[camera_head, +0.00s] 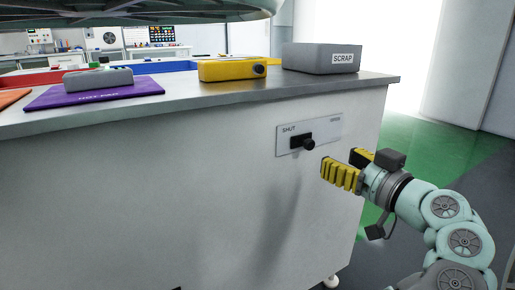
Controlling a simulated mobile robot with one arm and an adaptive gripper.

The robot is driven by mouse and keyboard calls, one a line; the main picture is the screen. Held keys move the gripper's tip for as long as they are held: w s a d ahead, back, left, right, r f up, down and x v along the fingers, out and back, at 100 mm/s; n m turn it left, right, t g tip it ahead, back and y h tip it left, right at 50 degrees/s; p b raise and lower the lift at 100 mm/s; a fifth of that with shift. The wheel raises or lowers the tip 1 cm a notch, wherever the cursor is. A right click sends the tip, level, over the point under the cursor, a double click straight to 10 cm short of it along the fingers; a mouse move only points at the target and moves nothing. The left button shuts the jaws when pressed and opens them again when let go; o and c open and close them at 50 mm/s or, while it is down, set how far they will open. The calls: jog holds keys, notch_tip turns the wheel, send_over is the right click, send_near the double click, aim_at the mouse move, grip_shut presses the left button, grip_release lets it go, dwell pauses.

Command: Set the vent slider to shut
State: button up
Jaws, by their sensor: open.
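The vent slider is a black knob (308,143) in a short dark slot on a pale panel (328,130) on the white bench side. The panel reads SHUT at its left end; the smaller word at its right end is too small to read surely. The knob stands at the right end of the visible dark slot, away from the SHUT label. My gripper (342,166), with yellow ribbed fingers, is open and empty. It is just right of and below the knob, apart from it in the picture; the exact depth gap cannot be told.
On the worktop (200,94) stand a grey SCRAP bin (305,58), a yellow device (228,70) and a purple mat (60,97) with a grey object (98,78) on it. The bench side (130,190) is bare left of the panel. Green floor (440,137) lies to the right.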

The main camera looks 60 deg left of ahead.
jog(key=shift+d, duration=1)
